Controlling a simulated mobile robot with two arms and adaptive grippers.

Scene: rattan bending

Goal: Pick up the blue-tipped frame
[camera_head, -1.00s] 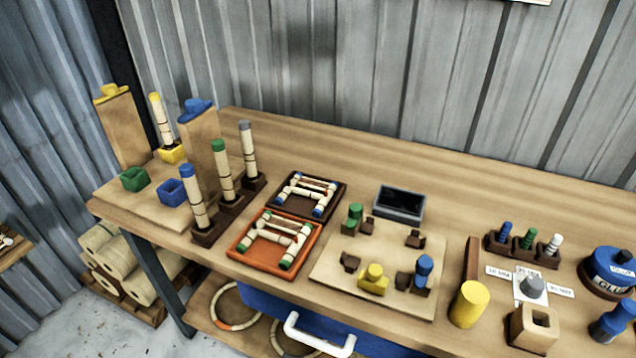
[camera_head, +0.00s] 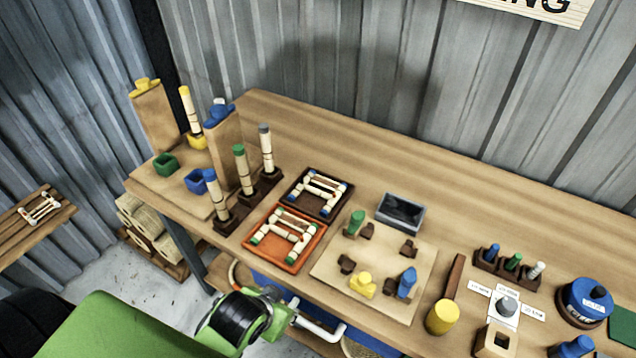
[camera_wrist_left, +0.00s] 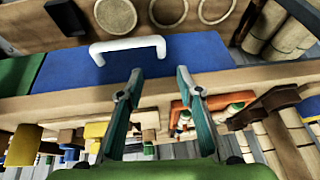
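The blue-tipped frame (camera_head: 318,187) lies in a dark brown tray (camera_head: 297,205) on the workbench, its light rattan pieces ending in blue tips. A similar green-tipped frame (camera_head: 285,234) lies in the orange tray (camera_head: 282,264) just in front of it. My left gripper (camera_head: 287,313) is at the bench's front edge, lower than and in front of both trays, apart from the frames. In the left wrist view its two fingers (camera_wrist_left: 157,75) are spread with nothing between them. My right gripper is in neither view.
Upright rattan posts in dark holders (camera_head: 228,217) stand left of the trays. A board with coloured pegs (camera_head: 328,265) lies to the right. A white handle (camera_head: 318,328) sticks out below the bench front. The back of the bench is clear.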

